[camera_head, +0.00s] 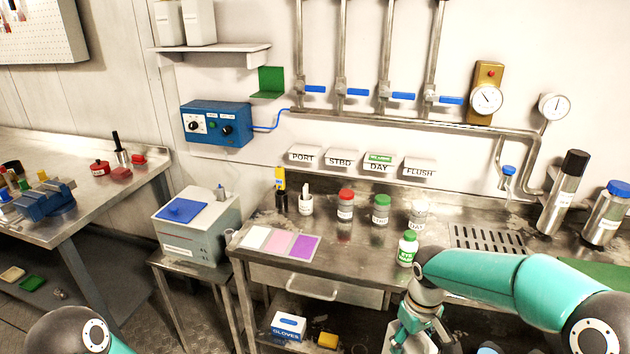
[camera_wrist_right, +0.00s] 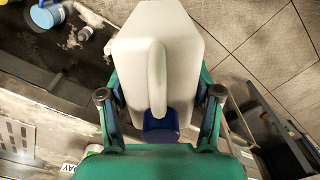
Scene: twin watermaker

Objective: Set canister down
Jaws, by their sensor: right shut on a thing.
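The canister (camera_wrist_right: 190,60) is a white jerrycan with a moulded handle and a dark blue cap (camera_wrist_right: 161,126). In the right wrist view it fills the middle, between the fingers of my right gripper (camera_wrist_right: 158,90), which is shut on it. In the head view my right gripper (camera_head: 420,318) is low at the bottom, in front of the steel bench. Only a white part of the canister (camera_head: 394,342) shows below it; the rest is cut off or hidden. I cannot tell whether its base touches anything. My left gripper is outside the view.
A green-capped bottle (camera_head: 408,249) stands on the bench (camera_head: 340,258) close to my right arm. Several more bottles stand behind it. A shelf under the bench holds a gloves box (camera_head: 288,327). A grey box with a blue lid (camera_head: 195,225) stands left. Tiled floor (camera_wrist_right: 270,40) shows beside the canister.

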